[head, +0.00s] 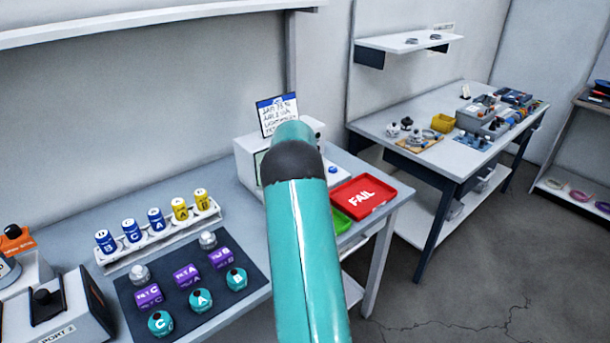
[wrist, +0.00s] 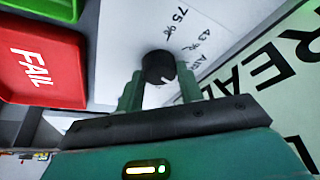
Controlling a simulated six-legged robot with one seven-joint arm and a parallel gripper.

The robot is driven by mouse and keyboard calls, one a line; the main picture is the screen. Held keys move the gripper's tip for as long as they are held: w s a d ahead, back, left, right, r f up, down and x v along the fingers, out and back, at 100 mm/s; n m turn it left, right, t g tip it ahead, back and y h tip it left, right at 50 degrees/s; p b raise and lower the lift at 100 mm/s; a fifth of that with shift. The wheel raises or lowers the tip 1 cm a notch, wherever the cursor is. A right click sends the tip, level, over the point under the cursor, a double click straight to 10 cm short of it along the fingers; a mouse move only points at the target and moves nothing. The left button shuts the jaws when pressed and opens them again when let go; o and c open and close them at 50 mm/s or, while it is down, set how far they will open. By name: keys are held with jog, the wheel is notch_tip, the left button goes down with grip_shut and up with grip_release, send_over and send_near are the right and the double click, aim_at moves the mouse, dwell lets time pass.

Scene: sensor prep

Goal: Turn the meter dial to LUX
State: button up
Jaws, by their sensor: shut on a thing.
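The meter is a white box (head: 245,160) on the bench in the head view, largely hidden behind my teal arm. In the wrist view, its black round dial (wrist: 158,66) sits between the two green fingers of my gripper (wrist: 158,84), which is shut on it. A white pointer mark shows on the dial's lower right side. A pale green panel with big black letters fills the right of the wrist view. The gripper is hidden in the head view.
A red FAIL tray (head: 378,204) and a green tray (head: 341,222) lie right of the meter. To the left are a white rack (head: 140,252) of cans and a dark mat (head: 130,310) with parts.

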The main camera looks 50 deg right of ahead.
dwell(0.5)
jog(key=o, duration=1)
jog(key=v, duration=1.3)
jog(key=shift+r, duration=0.4)
jog(key=shift+a, duration=0.15)
